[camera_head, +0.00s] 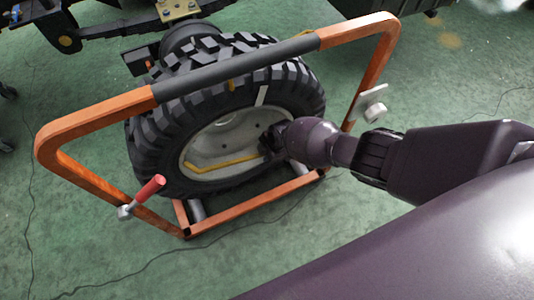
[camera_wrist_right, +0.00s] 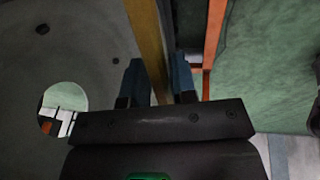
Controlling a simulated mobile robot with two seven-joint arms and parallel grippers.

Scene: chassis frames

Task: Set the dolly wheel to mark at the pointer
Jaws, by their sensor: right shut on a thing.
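The dolly wheel stands inside an orange frame, with a black knobbly tyre (camera_head: 160,150) and a pale grey rim (camera_head: 215,145). A yellow bar (camera_head: 222,163) crosses the rim; it also shows in the right wrist view (camera_wrist_right: 147,40). A white stripe (camera_head: 262,95) lies on the tyre's upper sidewall. A small yellow tab (camera_head: 231,85) shows to its left; I cannot tell whether it is the pointer. My right gripper (camera_head: 268,145) is at the rim's right side, its fingers (camera_wrist_right: 158,82) shut on the yellow bar. My left gripper is out of view.
The orange dolly frame (camera_head: 100,118) arches over the wheel with a dark grey grip (camera_head: 235,68). A red-handled lever (camera_head: 150,188) sticks out at left, a white bracket (camera_head: 374,103) at right. A vehicle chassis (camera_head: 110,30) is behind. Cables cross the green floor (camera_head: 80,235).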

